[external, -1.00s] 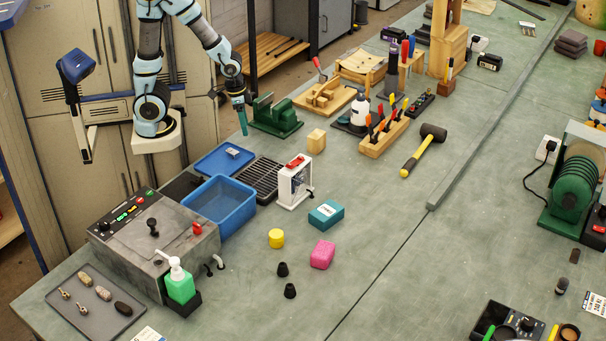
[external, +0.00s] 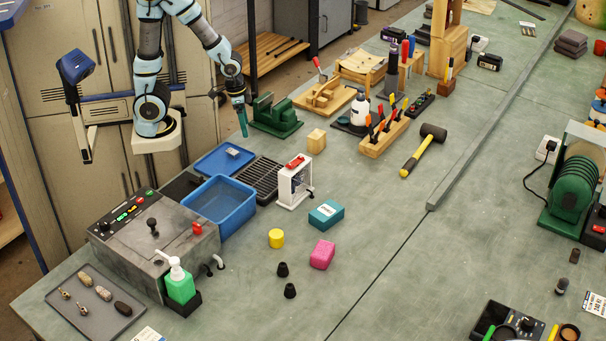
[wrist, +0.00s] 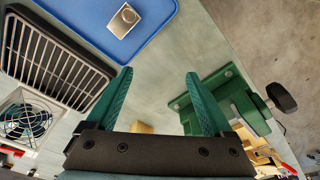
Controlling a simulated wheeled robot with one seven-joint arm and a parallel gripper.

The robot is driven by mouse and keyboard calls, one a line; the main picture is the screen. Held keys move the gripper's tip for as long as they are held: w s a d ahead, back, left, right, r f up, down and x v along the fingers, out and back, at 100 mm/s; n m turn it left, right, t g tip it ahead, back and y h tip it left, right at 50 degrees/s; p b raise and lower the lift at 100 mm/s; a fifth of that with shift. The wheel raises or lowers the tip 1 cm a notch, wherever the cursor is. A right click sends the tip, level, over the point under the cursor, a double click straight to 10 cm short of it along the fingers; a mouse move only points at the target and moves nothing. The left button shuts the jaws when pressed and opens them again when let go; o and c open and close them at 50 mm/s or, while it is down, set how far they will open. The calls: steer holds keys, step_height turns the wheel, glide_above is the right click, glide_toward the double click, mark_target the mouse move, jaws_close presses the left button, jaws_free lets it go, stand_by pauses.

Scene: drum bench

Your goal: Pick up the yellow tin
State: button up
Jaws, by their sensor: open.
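The yellow tin (external: 276,238) is a small upright cylinder on the green-grey bench in the external view. It stands left of a pink block (external: 322,254) and below a teal box (external: 326,214). My gripper (external: 243,122) hangs at the bench's back edge, beside the green vise, far from the tin. In the wrist view my gripper (wrist: 160,85) has its two green fingers spread wide with nothing between them. The tin is not visible in the wrist view.
A blue bin (external: 219,205), a black grate (external: 262,178) and a white fan unit (external: 295,182) stand between my gripper and the tin. A green vise (external: 275,117) is close to my gripper. Two black cones (external: 283,270) sit below the tin. Bench right of the pink block is clear.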

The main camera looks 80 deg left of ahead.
step_height(320, 180, up, 11)
steer(key=w+d+f+m+t+h, duration=0.1)
steer(key=w+d+m+t+h, duration=0.15)
steer(key=d, duration=0.95)
steer(key=w+d+m+t+h, duration=0.1)
steer(key=w+d+m+h, duration=0.15)
steer(key=d, duration=0.95)
steer(key=s+d+m+t+h, duration=0.1)
steer(key=s+d+t+h, duration=0.15)
steer(key=d, duration=0.65)
steer(key=s+d+m+t+h, duration=0.15)
steer(key=s+d, duration=0.25)
steer(key=d, duration=0.5)
glide_toward(275, 233)
steer(key=shift+w+d+r+g+y, duration=0.25)
steer(key=shift+w+d+y, duration=0.1)
steer(key=shift+w, duration=0.25)
steer(key=shift+w+d+f, duration=0.15)
steer(key=shift+f, duration=0.3)
steer(key=shift+p+x, duration=1.2)
steer(key=shift+x, duration=2.3)
